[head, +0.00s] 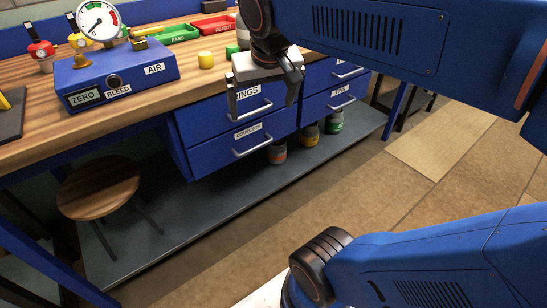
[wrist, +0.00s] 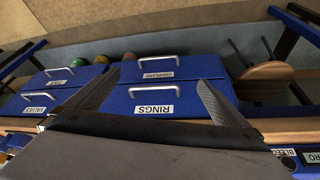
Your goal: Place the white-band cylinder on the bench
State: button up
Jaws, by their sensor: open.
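I cannot make out a white-band cylinder in either view. My gripper (head: 264,88) hangs in front of the bench's drawer fronts in the head view and covers part of the RINGS label. In the wrist view its two dark fingers (wrist: 160,80) are spread apart with nothing between them. The bench (head: 150,108) has a wooden top, at the left and back of the head view. Three dark cylinders with coloured bands, orange (head: 277,153), yellow (head: 309,137) and green (head: 334,123), stand on the grey lower shelf beneath the drawers.
A blue gauge box (head: 140,75) stands on the bench top. A small yellow cylinder (head: 206,60), a green PASS tray (head: 178,35) and a red REJECT tray (head: 213,25) are behind it. A stool (head: 98,188) stands at lower left. Floor at right is clear.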

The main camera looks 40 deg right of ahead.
jog(key=s+a+f+n+y, duration=0.1)
jog(key=s+a+f+n, duration=0.2)
jog(key=s+f, duration=0.5)
notch_tip(320, 180, down, 3)
jog(key=shift+s+t, duration=0.3)
jog(key=shift+s, duration=0.05)
dwell(1.7)
